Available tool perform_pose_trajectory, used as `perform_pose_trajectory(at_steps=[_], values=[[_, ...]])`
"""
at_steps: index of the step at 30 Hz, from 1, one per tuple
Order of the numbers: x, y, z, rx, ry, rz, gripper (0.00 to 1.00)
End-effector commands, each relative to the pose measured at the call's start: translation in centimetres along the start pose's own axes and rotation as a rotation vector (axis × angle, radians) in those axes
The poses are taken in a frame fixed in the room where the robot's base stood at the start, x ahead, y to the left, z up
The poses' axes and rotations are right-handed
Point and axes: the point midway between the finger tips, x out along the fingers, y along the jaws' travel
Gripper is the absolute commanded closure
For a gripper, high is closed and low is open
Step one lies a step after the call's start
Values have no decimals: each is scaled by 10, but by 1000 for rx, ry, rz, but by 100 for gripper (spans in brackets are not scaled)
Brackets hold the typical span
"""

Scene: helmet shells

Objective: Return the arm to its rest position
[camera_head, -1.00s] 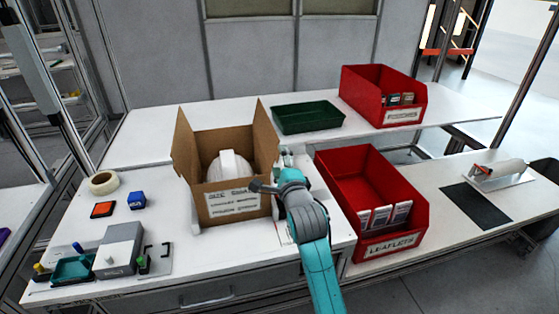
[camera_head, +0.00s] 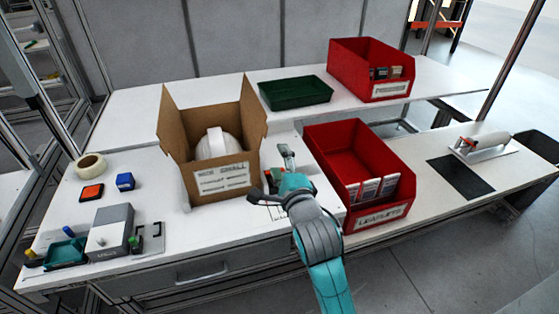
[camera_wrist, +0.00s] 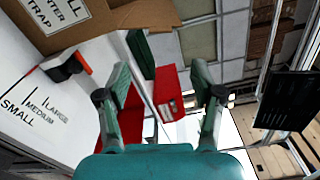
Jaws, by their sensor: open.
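My arm, with teal links and a grey joint, reaches up from the bottom of the head view to the front edge of the worktable (camera_head: 150,232). In the wrist view my gripper (camera_wrist: 162,76) is open, its two teal fingers wide apart with nothing between them. My wrist is just right of an open cardboard box (camera_head: 222,180) and left of the red leaflets bin (camera_head: 375,218). A white helmet shell (camera_head: 216,145) sits in the box.
A green tray (camera_head: 296,94) and a second red bin (camera_head: 372,70) stand on the back table. Size markings (camera_wrist: 35,108) lie on the tabletop near my gripper. Tape (camera_head: 90,166), a blue block (camera_head: 125,181) and a grey device (camera_head: 110,230) are at left. A dark mat (camera_head: 460,176) lies at right.

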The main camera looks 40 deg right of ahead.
Motion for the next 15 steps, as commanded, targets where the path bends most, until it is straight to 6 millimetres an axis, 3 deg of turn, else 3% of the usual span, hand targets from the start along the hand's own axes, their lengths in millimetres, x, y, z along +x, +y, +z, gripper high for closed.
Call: perform_pose_trajectory(at_steps=[10,15], values=[[-1,2,0,-6,-1,2,33],[-18,28,1,-100,-21,26,33]])
